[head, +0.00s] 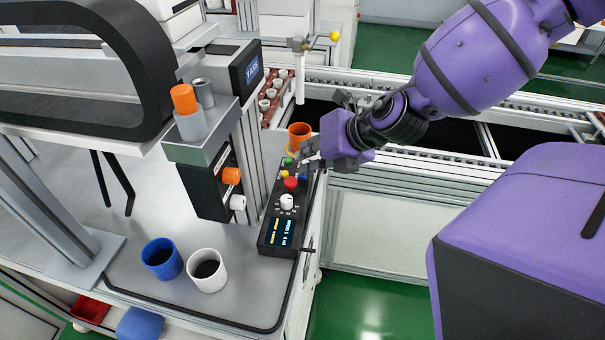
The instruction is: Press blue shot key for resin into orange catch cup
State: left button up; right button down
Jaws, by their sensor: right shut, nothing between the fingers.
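The dark control box (268,240) stands on the bench edge with a display, a white knob (287,202), a red key (291,184), a yellow key (284,174) and a green key (288,161). A small bit of blue, seemingly the blue key (303,177), shows by the fingertips of my right gripper (304,164). That gripper is shut and empty over the upper end of the box; I cannot tell whether it touches the key. The orange cup (299,131) stands just behind the gripper, partly hidden by it. My left gripper is out of view.
A blue cup (161,257) and a white cup (207,270) with dark contents stand at the bench front. A dispenser column with an orange cylinder (183,98) rises left of the box. A post with a yellow knob (334,36) stands behind. A conveyor runs behind to the right.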

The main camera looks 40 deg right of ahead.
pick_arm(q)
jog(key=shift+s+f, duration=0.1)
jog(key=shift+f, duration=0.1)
pick_arm(e)
jog(key=shift+f, duration=0.3)
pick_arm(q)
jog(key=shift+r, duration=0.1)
pick_arm(e)
jog(key=shift+r, duration=0.15)
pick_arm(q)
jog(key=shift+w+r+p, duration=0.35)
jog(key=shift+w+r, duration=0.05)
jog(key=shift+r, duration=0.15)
pick_arm(e)
jog(key=shift+r, duration=0.75)
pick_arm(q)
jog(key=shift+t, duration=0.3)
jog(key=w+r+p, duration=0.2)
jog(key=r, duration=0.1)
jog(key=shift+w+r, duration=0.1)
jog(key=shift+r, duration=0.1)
pick_arm(e)
notch_tip(320, 180, up, 5)
